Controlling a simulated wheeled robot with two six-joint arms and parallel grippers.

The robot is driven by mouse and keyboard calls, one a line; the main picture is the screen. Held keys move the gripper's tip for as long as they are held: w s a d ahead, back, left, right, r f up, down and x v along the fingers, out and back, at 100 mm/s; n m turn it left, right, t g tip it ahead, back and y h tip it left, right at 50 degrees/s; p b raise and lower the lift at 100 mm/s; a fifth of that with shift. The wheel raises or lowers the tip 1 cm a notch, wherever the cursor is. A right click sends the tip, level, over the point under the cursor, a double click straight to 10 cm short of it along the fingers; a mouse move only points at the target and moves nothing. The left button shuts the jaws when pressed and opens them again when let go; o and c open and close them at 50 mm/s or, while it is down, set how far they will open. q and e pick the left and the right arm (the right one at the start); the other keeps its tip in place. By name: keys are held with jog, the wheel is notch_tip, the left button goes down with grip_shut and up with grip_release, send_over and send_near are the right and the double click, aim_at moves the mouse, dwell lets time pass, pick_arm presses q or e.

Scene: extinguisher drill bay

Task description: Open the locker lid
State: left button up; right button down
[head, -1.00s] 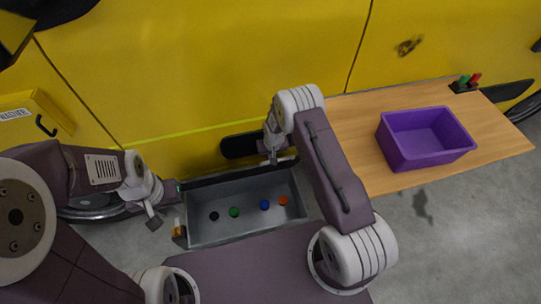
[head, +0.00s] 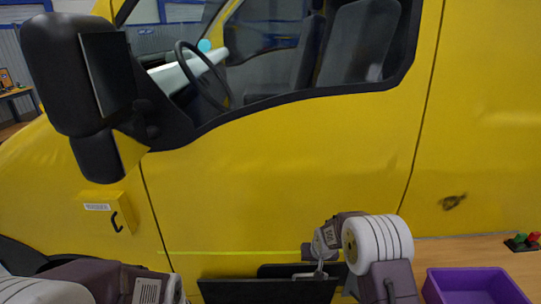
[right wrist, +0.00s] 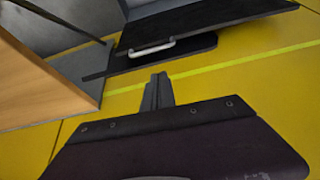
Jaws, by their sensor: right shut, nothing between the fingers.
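The locker lid (head: 262,291) is a dark panel at the bottom of the head view, standing raised in front of the yellow van. In the right wrist view the lid (right wrist: 205,27) shows with its pale bar handle (right wrist: 145,48). My right gripper (right wrist: 158,80) is shut and empty, a little apart from the handle in that view. In the head view my right gripper (head: 320,268) is at the lid's upper edge, near the handle. The locker's inside is below the head view's frame. My left gripper is out of view; only part of its arm shows at bottom left.
The yellow van door (head: 290,180) stands close behind the lid. A small yellow box with a black handle (head: 108,210) is on the van at left.

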jog(key=s+d+f+v, duration=0.1)
jog(key=s+v, duration=0.1)
jog(key=v, duration=0.9)
jog(key=s+f+g, duration=0.1)
jog(key=s+g, duration=0.2)
jog(key=s, duration=1.9)
jog(key=shift+d+f+g, duration=0.3)
jog(key=shift+d+g, duration=0.1)
jog(key=c, duration=1.4)
grip_release()
jog(key=shift+s, duration=0.1)
